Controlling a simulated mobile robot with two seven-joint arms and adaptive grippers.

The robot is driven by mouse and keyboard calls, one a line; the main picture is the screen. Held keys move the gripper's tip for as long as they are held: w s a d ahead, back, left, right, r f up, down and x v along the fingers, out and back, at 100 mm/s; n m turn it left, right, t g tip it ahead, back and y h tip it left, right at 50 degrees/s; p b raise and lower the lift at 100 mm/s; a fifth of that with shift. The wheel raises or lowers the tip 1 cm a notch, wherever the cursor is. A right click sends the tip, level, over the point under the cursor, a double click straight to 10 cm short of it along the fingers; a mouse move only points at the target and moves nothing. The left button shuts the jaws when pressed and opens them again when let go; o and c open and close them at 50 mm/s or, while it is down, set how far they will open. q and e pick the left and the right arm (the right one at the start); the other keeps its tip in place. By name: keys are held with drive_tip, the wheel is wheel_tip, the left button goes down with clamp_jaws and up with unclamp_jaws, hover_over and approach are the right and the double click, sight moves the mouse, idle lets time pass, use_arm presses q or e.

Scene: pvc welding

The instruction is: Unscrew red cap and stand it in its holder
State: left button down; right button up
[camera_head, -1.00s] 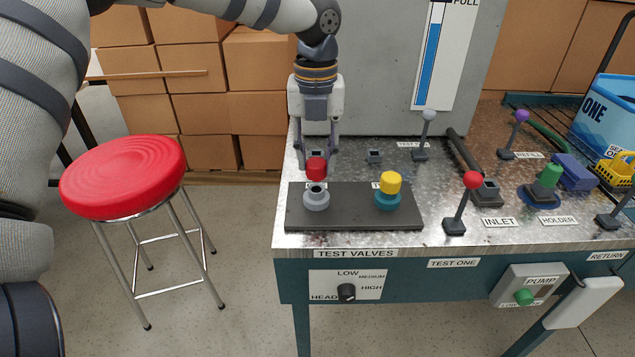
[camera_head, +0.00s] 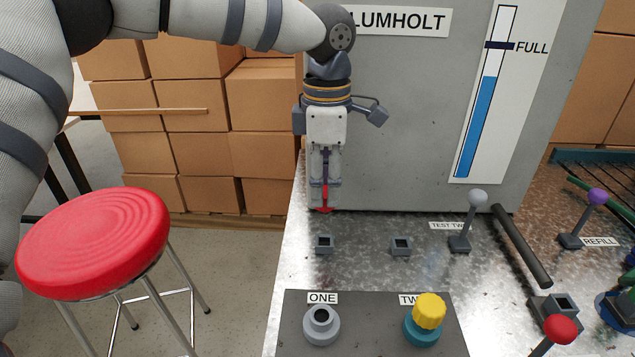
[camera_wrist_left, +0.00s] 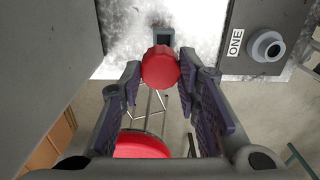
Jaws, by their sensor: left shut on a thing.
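My left gripper (camera_head: 324,190) points down and is shut on the red cap (camera_head: 323,208), holding it in front of the grey tank. In the left wrist view the red cap (camera_wrist_left: 160,67) sits between the fingertips. The grey valve ONE (camera_head: 321,326) is uncapped, with a dark hole in its top. Two small square sockets stand on the metal table behind the valve plate: a left one (camera_head: 324,244) and a right one (camera_head: 401,246). Both look empty. One socket (camera_wrist_left: 163,36) shows just beyond the cap in the left wrist view. My right gripper is out of view.
Valve TWO wears a yellow cap (camera_head: 429,311). The grey tank (camera_head: 410,120) rises behind the table. A red stool (camera_head: 93,242) stands at left.

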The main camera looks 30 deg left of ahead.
sight(325, 211)
use_arm(q)
drive_tip(key=shift+s+d+r, duration=0.2)
drive_tip(key=shift+s+r, duration=0.1)
drive_tip(key=shift+s, duration=0.05)
drive_tip(key=shift+w+f, duration=0.1)
drive_tip(key=shift+f, duration=2.95)
drive_tip(key=shift+f, duration=1.1)
drive_tip(key=c, duration=1.1)
unclamp_jaws()
wheel_tip(325, 211, up, 12)
